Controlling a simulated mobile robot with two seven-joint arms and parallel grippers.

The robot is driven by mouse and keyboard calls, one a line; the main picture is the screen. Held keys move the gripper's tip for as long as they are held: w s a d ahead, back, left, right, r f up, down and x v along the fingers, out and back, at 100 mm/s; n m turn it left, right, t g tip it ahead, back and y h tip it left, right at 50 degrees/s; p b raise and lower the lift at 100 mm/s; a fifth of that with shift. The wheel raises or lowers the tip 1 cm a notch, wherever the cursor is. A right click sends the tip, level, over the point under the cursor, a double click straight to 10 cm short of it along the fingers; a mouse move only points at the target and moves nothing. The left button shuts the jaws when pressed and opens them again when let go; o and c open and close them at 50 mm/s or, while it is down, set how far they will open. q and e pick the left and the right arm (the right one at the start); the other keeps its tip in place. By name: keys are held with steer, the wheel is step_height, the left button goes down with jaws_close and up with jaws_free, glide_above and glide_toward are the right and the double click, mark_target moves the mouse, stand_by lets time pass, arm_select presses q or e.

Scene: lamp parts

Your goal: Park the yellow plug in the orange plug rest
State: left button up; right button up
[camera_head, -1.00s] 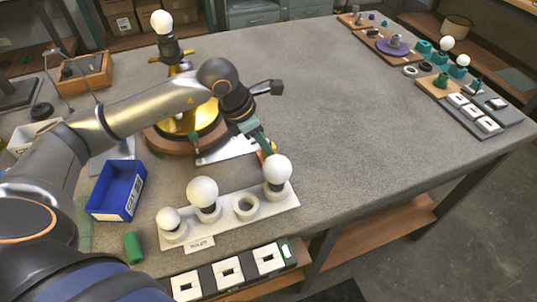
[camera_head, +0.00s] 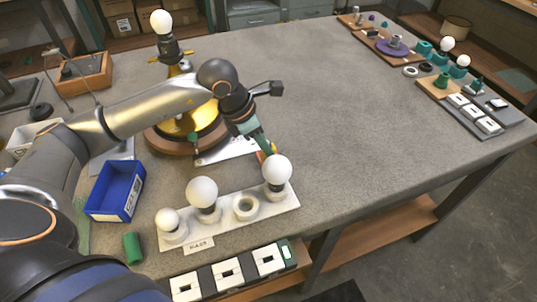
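My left gripper (camera_head: 264,144) reaches down just behind the large bulb at the right end of the white bulb tray. Its fingertips are partly hidden, and I cannot tell whether they are open or shut. A small orange piece (camera_head: 260,157) shows beside the fingertips, mostly covered by the gripper and the bulb; it may be the orange plug rest. I cannot make out the yellow plug clearly. My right gripper is not in view.
The white bulb tray (camera_head: 222,226) holds several bulbs close in front of the gripper. The brass lamp base (camera_head: 190,138) stands behind my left arm. A blue bin (camera_head: 117,190) and a green cylinder (camera_head: 133,248) are at the left. The table's middle right is clear.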

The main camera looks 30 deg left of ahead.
arm_select(q)
steer(key=o, duration=0.5)
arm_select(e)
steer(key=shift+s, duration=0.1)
arm_select(q)
steer(key=shift+v, duration=6.25)
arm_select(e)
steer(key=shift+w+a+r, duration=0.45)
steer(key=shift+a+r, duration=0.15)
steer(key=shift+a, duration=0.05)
